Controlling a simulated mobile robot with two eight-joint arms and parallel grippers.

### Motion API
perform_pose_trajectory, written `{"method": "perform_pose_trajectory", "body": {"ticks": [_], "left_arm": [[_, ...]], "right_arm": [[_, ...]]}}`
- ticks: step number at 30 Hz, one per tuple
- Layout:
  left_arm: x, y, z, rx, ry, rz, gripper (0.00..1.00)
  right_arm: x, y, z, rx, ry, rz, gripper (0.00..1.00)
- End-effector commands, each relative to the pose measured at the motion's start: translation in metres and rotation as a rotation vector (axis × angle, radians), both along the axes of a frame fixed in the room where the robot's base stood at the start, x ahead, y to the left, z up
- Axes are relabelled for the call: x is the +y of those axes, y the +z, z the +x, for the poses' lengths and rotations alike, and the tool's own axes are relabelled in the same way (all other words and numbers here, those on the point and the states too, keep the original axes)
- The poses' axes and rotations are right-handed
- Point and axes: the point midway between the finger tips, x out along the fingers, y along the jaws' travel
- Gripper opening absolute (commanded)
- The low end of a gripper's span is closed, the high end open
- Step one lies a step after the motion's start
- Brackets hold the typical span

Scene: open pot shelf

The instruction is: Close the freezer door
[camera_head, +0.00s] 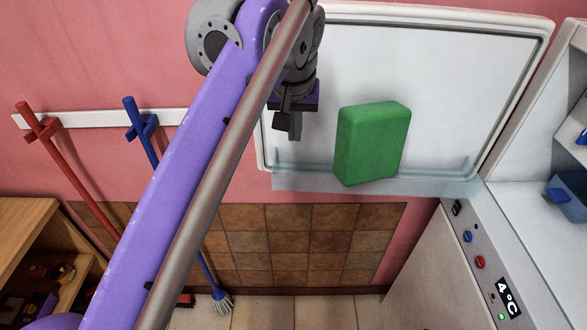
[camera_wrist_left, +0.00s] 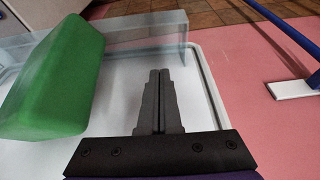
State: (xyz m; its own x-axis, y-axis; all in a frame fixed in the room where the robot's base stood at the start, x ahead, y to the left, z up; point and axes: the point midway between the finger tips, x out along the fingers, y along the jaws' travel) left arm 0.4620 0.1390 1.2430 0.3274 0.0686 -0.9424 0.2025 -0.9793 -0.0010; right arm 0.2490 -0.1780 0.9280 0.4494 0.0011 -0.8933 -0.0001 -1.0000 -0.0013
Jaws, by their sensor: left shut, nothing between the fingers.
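The freezer door (camera_head: 450,80) stands open, its white inner side facing me in the head view. A clear door shelf (camera_head: 300,181) along its lower edge holds a green box (camera_head: 372,143). The freezer body (camera_head: 525,205) is at the right, with its inside exposed. My left gripper (camera_head: 289,130) is shut and empty, near the left edge of the door's inner side, left of the green box. In the left wrist view the shut fingers (camera_wrist_left: 158,75) point over the door panel (camera_wrist_left: 112,100) toward the shelf (camera_wrist_left: 150,35); contact is unclear. My right gripper is out of view.
Blue items (camera_head: 570,195) sit inside the freezer. A control panel (camera_head: 485,265) reads 4°C. A red-handled tool (camera_head: 65,165) and a blue-handled mop (camera_head: 220,300) hang on a white rail. A wooden shelf unit (camera_head: 30,220) stands at left. Tiled floor is clear below the door.

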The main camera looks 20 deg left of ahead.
Motion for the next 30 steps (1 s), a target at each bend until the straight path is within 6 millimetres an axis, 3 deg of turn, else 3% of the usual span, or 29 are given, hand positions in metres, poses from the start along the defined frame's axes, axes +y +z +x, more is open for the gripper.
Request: {"method": "perform_pose_trajectory", "body": {"ticks": [4,8,20,24,30], "left_arm": [[-0.002,0.002,0.003,0.008,0.008,0.001,0.00],[-0.001,-0.013,0.008,0.009,0.008,0.001,0.00],[0.005,-0.093,0.034,0.010,0.008,-0.001,0.00],[0.000,-0.091,0.013,0.009,0.005,0.000,0.00],[-0.003,-0.090,-0.003,0.009,0.006,0.000,0.00]], "right_arm": [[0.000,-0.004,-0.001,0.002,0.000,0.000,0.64],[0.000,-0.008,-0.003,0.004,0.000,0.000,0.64],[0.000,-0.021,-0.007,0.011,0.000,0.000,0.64],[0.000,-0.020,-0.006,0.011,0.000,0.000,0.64],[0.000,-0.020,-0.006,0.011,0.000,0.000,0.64]]}}
